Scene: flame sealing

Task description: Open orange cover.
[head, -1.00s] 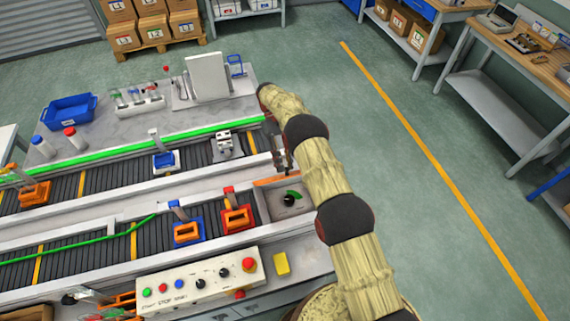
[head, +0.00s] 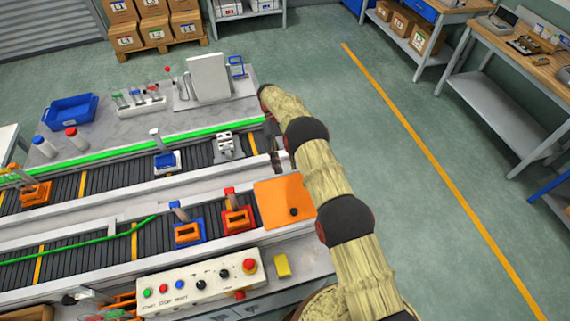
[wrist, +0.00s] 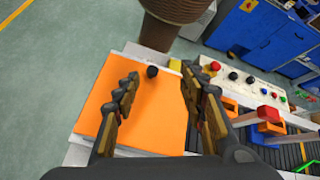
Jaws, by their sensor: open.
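The orange cover (head: 278,198) lies flat and closed over the box at the right end of the near conveyor. Its black knob (head: 293,212) is near its front right edge. In the wrist view the cover (wrist: 155,115) fills the area below my gripper, with the knob (wrist: 152,71) showing between the fingers. My gripper (wrist: 160,78) is open and empty, above the cover. In the head view my gripper (head: 277,160) is just behind the cover's far edge, partly hidden by my arm. What is under the cover is hidden.
A control panel (head: 200,284) and a yellow block (head: 282,265) are in front. A grey machine (head: 208,78) stands behind.

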